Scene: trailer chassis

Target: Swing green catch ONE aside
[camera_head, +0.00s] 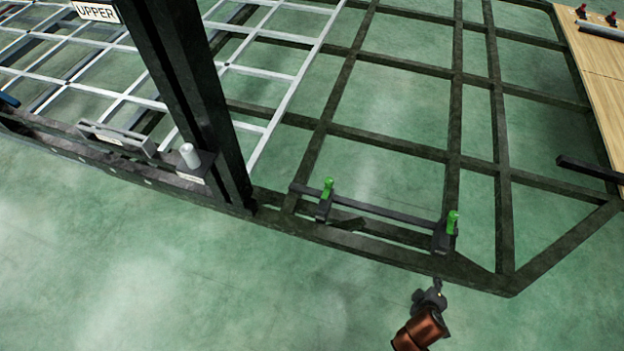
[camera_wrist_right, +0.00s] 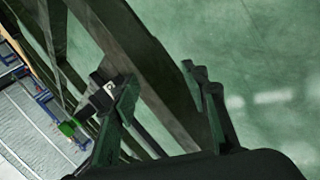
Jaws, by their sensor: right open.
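Two green catches stand upright on the dark chassis rail, at the ends of a dark bar: a left one (camera_head: 327,188) and a right one (camera_head: 452,222). No readable label shows which of them is ONE. My right gripper (camera_head: 437,287) is just outside the front rail, below the right catch in the picture and apart from it. In the right wrist view the gripper (camera_wrist_right: 147,80) has its fingers spread, with a dark rail beyond them. A small green piece (camera_wrist_right: 67,128) shows left of the fingers there, probably a catch. My left gripper is out of view.
A dark post (camera_head: 190,100) with an UPPER sign (camera_head: 97,12) rises left of the catches. A wooden board (camera_head: 604,75) lies far right. The green floor in front of the rail is clear.

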